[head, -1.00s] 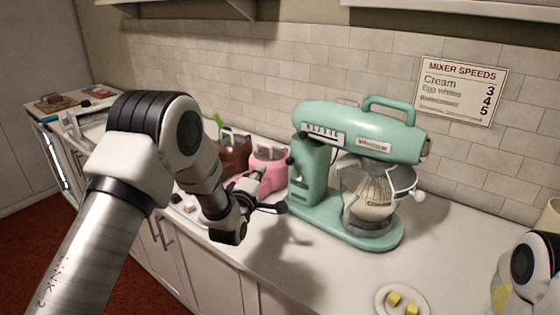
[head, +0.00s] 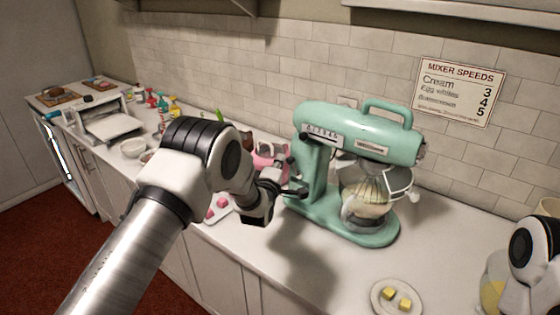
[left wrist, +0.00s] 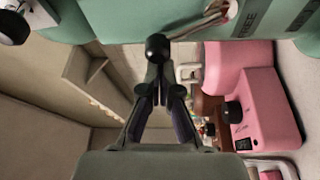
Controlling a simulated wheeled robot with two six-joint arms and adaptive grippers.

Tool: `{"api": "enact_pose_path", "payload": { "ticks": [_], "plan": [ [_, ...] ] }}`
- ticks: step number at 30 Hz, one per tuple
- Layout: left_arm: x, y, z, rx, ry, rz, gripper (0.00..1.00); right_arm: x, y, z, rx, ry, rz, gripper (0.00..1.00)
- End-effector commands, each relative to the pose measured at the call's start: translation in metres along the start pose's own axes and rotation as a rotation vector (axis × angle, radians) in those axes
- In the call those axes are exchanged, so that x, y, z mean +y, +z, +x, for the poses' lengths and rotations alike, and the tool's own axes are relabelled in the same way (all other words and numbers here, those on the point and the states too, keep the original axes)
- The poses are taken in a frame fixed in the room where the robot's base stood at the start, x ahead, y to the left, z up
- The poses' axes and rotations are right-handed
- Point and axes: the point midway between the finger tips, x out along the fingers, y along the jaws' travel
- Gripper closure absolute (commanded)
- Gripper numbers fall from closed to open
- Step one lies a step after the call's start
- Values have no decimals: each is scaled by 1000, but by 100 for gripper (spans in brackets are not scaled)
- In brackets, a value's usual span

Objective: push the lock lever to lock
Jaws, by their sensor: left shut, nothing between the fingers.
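The teal stand mixer (head: 318,205) stands on the counter with its head lowered over a glass bowl (head: 370,195). In the left wrist view, what appears to be the lock lever is a short metal rod (left wrist: 205,25) ending in a black ball knob (left wrist: 157,46), against the teal body. My left gripper (head: 300,192) is at the left side of the mixer's column. In the left wrist view its fingers (left wrist: 158,82) are shut and empty, with the tips right at the knob; I cannot tell whether they touch. My right gripper is out of view.
A pink appliance (left wrist: 265,110) stands close beside the mixer, partly hidden by my left arm in the head view. A plate (head: 383,308) with yellow pieces lies in front of the mixer. A sign (head: 460,90) hangs behind.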

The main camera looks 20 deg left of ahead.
Motion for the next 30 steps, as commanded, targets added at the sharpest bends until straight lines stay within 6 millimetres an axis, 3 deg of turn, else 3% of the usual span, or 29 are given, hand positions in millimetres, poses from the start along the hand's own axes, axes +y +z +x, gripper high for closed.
{"api": "enact_pose_path", "payload": {
  "ticks": [11,30],
  "plan": [
    [1,4,-2,-1,28,72,100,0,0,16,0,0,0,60],
    [13,34,-13,-1,221,561,100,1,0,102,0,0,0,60]
  ]
}}
